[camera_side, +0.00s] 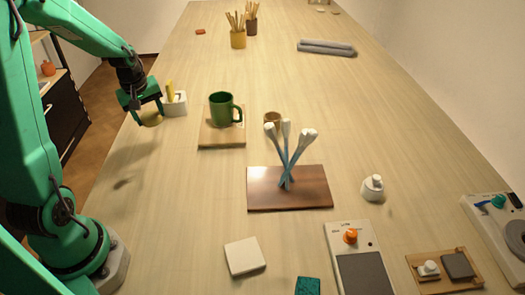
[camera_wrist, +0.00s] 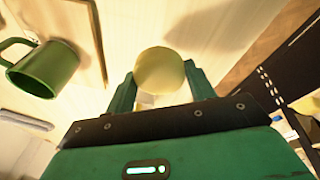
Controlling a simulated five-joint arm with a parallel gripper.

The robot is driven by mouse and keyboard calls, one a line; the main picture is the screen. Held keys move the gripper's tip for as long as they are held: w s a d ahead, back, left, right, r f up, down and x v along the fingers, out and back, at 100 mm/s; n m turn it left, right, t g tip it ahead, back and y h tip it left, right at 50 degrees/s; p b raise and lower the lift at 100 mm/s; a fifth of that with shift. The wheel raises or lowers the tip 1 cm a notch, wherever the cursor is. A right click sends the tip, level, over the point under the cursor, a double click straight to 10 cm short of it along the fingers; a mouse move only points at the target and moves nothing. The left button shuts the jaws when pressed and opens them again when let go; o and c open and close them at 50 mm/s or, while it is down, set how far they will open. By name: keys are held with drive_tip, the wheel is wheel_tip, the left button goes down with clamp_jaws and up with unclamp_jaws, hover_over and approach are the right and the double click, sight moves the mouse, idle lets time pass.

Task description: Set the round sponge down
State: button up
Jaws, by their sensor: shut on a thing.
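The round sponge (camera_side: 152,120) is pale yellow and hangs at the fingertips of my gripper (camera_side: 147,108), near the left edge of the table in the side view. In the wrist view the round sponge (camera_wrist: 160,70) sits between the two green fingers of my gripper (camera_wrist: 160,88), which is shut on it. The sponge appears to be held above the pale wooden table (camera_side: 185,185), with a shadow on the wood below. The fingers hide part of its upper side in the side view.
A white holder (camera_side: 175,107) with a yellow item stands close to the right of my gripper. A green mug (camera_side: 222,112) stands on a wooden board (camera_side: 222,141). White-tipped tools (camera_side: 286,160) stand over a brown board (camera_side: 308,198).

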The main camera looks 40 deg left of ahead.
hover_over(140, 138)
drive_tip(key=shift+y, duration=0.3)
drive_tip(key=f, duration=0.5)
drive_tip(key=shift+s+d+f, duration=0.25)
drive_tip(key=shift+s+d, duration=0.05)
drive_tip(key=shift+s, duration=0.1)
drive_tip(key=shift+f, duration=0.1)
drive_tip(key=shift+f, duration=1.85)
drive_tip(key=shift+f, duration=0.15)
drive_tip(key=o, duration=1)
drive_tip(key=shift+c, duration=0.2)
drive_tip(key=v, duration=1.2)
drive_tip(key=shift+r, duration=0.2)
